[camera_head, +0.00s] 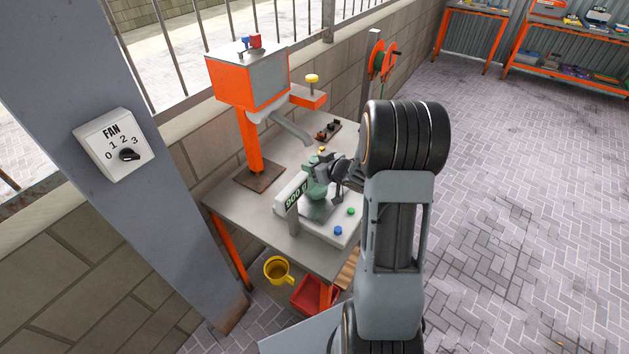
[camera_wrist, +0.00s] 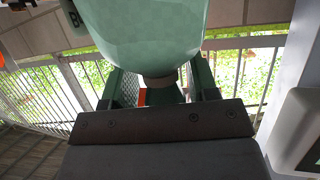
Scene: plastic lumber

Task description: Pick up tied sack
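The tied sack (camera_head: 317,208) is pale green and sits on the white scale, whose display reads 900 g. In the wrist view the sack (camera_wrist: 150,35) fills the upper middle, with its narrow tied neck pointing toward my palm. My gripper (camera_head: 338,178) is at the sack's upper part in the head view. In the wrist view its two fingers (camera_wrist: 160,84) stand on either side of the neck, with gaps showing beside it. The gripper looks open around the neck. The far side of the sack is hidden.
The scale (camera_head: 340,228) stands on a grey table (camera_head: 225,196) beside an orange machine (camera_head: 252,85). A yellow mug (camera_head: 276,268) and a red bin (camera_head: 310,296) are below the table's front edge. A grey pillar with a fan switch (camera_head: 115,145) stands left. Open paving lies right.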

